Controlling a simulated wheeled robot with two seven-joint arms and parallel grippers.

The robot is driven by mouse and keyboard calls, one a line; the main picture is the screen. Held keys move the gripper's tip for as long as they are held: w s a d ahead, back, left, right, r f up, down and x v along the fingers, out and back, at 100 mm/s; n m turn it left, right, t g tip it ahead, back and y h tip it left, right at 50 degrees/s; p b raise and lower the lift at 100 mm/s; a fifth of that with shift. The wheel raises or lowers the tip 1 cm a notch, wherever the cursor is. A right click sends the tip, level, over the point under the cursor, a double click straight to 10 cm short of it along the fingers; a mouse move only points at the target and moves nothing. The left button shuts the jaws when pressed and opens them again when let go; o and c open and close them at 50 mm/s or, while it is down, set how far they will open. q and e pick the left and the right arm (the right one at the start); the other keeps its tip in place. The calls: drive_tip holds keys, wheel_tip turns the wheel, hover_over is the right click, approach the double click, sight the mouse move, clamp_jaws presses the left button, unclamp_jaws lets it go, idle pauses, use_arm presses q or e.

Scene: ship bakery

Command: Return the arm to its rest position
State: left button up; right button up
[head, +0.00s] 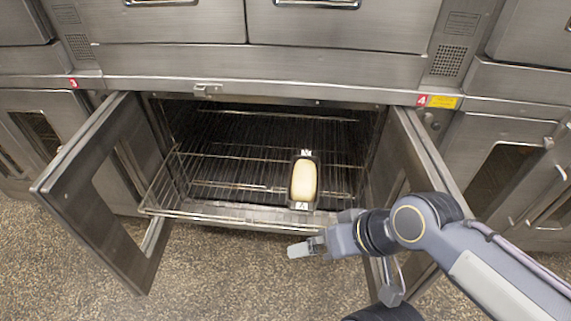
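My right arm (465,240) comes in from the right and reaches left in front of the open oven. Its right gripper (299,249) is in front of and below the oven's front edge, over the floor. It holds no visible object; its fingers are seen from the side, so their spacing is unclear. A pale loaf in a dark pan (304,182) stands on the oven rack (225,185), behind the gripper and apart from it. My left gripper is not in view.
The oven's left door (105,190) and right door (425,150) both stand open. My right forearm crosses in front of the right door. More closed steel ovens line the wall on both sides. The speckled floor (215,285) in front is clear.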

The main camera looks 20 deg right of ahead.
wheel_tip(320, 180, up, 20)
drive_tip(key=p, duration=1.9)
drive_tip(key=shift+r, duration=0.2)
